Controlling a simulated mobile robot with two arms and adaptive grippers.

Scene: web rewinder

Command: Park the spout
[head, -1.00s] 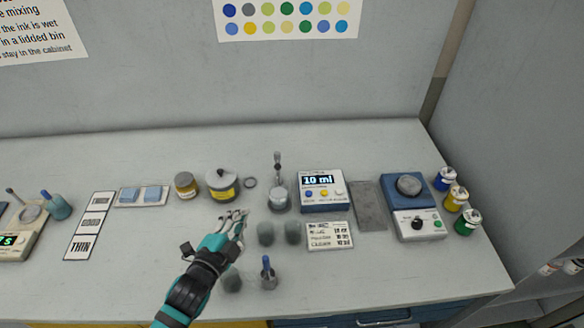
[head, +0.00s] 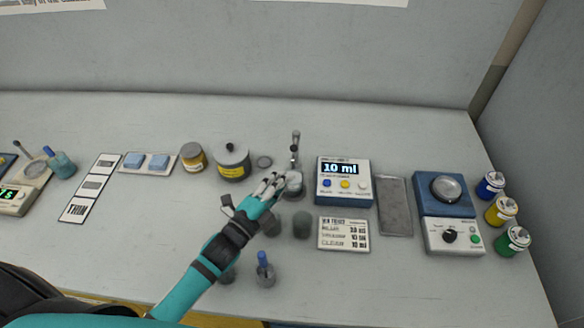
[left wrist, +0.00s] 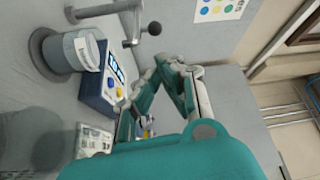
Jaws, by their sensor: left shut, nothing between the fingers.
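The spout (head: 295,142) is a slim grey metal arm at the middle of the bench, left of the box reading "10 ml". In the left wrist view the metal arm (left wrist: 105,9) shows at the top with a black ball knob (left wrist: 154,28). A grey cup-like vessel (head: 294,188) stands just in front of the spout, and it also shows in the left wrist view (left wrist: 62,50). My left gripper (head: 272,184) is shut and empty, just left of the vessel; I cannot tell whether it touches. In the left wrist view its fingers (left wrist: 178,66) are apart from the knob.
The "10 ml" dosing box (head: 343,183) stands right of the spout. A card (head: 343,234), dark grey cups (head: 302,225) and a blue-topped bottle (head: 265,270) lie in front. A yellow-labelled pot (head: 232,165) is at left. A grey slab (head: 395,205) and blue device (head: 447,215) are right.

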